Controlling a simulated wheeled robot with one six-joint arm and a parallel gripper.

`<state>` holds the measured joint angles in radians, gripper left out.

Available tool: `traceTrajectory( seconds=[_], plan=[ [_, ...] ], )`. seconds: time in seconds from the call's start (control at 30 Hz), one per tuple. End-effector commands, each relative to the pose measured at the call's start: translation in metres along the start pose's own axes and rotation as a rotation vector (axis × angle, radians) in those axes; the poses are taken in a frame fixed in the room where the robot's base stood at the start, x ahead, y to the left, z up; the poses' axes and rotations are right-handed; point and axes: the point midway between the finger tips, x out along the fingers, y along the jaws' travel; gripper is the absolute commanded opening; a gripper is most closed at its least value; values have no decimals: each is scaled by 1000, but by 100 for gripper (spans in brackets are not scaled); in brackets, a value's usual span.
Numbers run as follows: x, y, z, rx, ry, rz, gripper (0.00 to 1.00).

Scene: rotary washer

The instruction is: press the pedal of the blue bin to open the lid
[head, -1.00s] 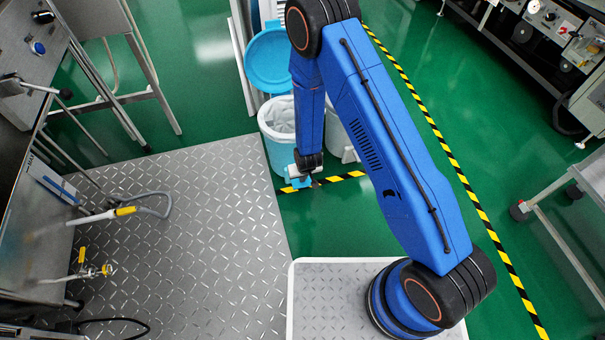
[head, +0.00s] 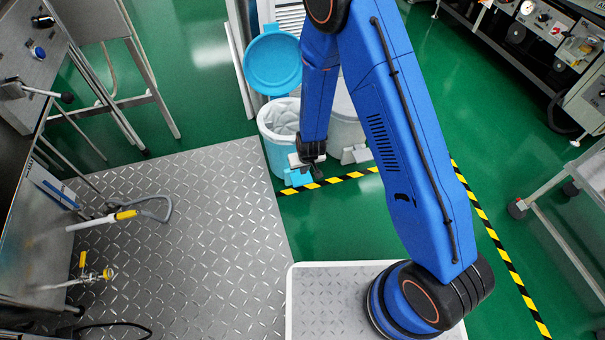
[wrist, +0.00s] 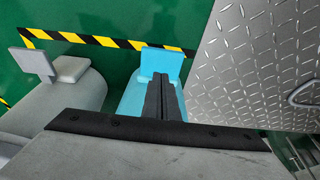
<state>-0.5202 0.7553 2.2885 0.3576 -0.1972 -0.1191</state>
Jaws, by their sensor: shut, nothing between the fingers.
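The blue bin (head: 275,150) stands on the green floor beside the metal plate. Its round blue lid (head: 272,62) is raised, and a pale liner shows inside. Its light blue pedal (head: 296,178) juts out at the base, and it also shows in the wrist view (wrist: 160,62). My gripper (head: 316,172) is low beside the pedal, pointing down. In the wrist view its black fingers (wrist: 161,88) are shut and empty, overlapping the pedal's near part. I cannot tell whether they touch it.
A grey-white bin (head: 345,130) with its own grey pedal (head: 357,154) stands just right of the blue bin. Yellow-black tape (head: 345,178) runs along the floor in front. The metal floor plate (head: 190,220) is clear between the hose and my base.

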Motion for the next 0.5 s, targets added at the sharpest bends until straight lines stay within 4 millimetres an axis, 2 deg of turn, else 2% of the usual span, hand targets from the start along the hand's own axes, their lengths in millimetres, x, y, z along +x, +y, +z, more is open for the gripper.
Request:
traceTrajectory(
  seconds=[0.2, 0.5],
  plan=[
    [-27, 0, -1, 1, 1, 0, 0],
    [-41, 0, 0, -1, 0, -1, 0]
  ],
)
